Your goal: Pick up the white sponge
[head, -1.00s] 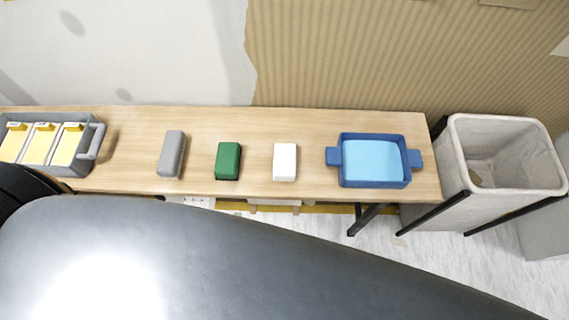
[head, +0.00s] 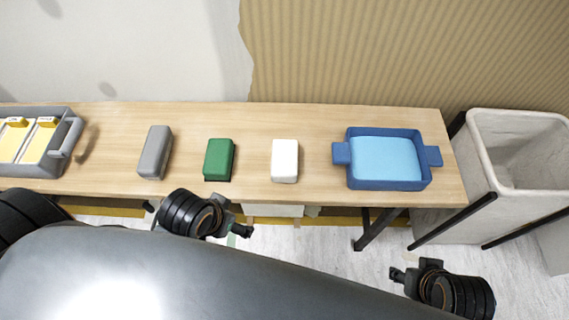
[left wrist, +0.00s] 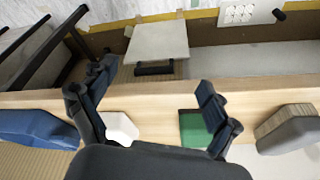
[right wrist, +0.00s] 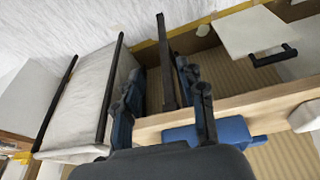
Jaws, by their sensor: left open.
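The white sponge (head: 285,160) lies on the wooden table (head: 310,116), between the green block (head: 219,158) and the blue tray (head: 388,184). In the left wrist view the white sponge (left wrist: 121,128) is partly hidden by one finger. My left gripper (head: 238,231) is in front of the table edge, to the left of the sponge; its fingers (left wrist: 155,92) are spread and empty. My right gripper (head: 408,274) is in front of the table below the blue tray; its fingers (right wrist: 164,98) are apart with nothing between them.
A grey block (head: 155,152) is left of the green block. A grey caddy (head: 64,142) with yellow-topped items stands at the far left. A light blue block fills the tray. A large bin (head: 530,195) stands right of the table. The table around the sponge is clear.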

